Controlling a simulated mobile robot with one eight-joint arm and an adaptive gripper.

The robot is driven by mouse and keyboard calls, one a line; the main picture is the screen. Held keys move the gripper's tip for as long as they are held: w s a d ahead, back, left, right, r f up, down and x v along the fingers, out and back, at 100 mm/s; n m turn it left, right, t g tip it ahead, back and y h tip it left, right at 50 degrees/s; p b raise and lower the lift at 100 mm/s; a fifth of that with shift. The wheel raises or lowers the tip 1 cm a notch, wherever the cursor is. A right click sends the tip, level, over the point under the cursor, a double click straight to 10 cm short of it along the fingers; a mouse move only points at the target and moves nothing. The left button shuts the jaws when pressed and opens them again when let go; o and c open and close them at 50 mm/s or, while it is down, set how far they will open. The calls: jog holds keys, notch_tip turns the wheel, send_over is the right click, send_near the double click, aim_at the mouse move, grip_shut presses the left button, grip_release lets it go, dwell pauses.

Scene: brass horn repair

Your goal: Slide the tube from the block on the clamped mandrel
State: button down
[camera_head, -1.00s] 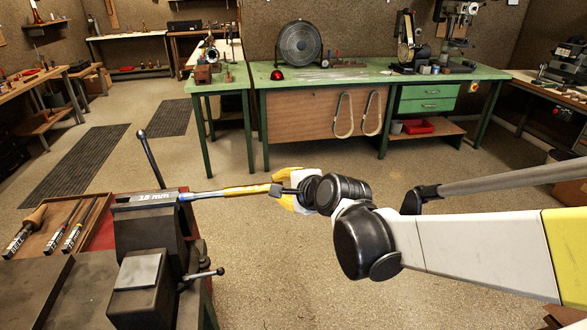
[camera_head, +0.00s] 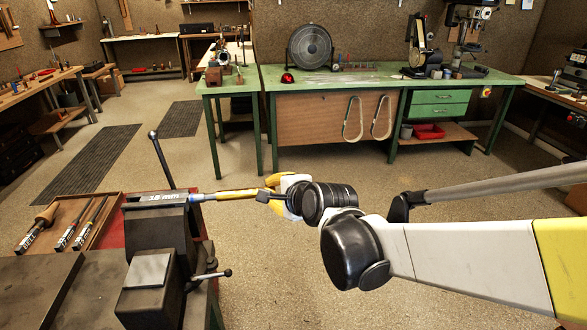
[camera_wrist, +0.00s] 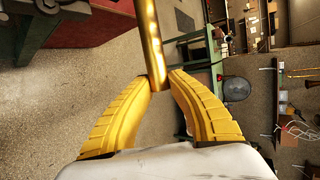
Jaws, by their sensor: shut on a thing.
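The brass tube (camera_head: 238,194) lies roughly level, in line with the grey mandrel (camera_head: 204,197), whose bare part shows between the tube and the vise (camera_head: 158,235). The tube's left end appears to be over the mandrel's free end; the overlap itself is hidden. A block marked "18 mm" (camera_head: 163,197) sits at the top of the vise jaws. My gripper (camera_head: 272,191) is shut on the tube's right end. In the wrist view, my yellow fingers (camera_wrist: 157,82) close on the end of the tube (camera_wrist: 150,40), which runs up out of the picture.
A wooden tray (camera_head: 100,243) with several handled tools lies left of the vise. The vise handle (camera_head: 212,274) sticks out at the vise's right. A green bench (camera_head: 350,80) with a fan (camera_head: 309,48) stands behind. Open floor lies between the bench and my arm.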

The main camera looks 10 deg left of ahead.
jog(key=shift+s+a, duration=0.15)
jog(key=shift+a, duration=0.4)
jog(key=shift+s+a, duration=0.15)
jog(key=shift+a, duration=0.4)
jog(key=c, duration=1.3)
grip_release()
jog(key=v, duration=1.2)
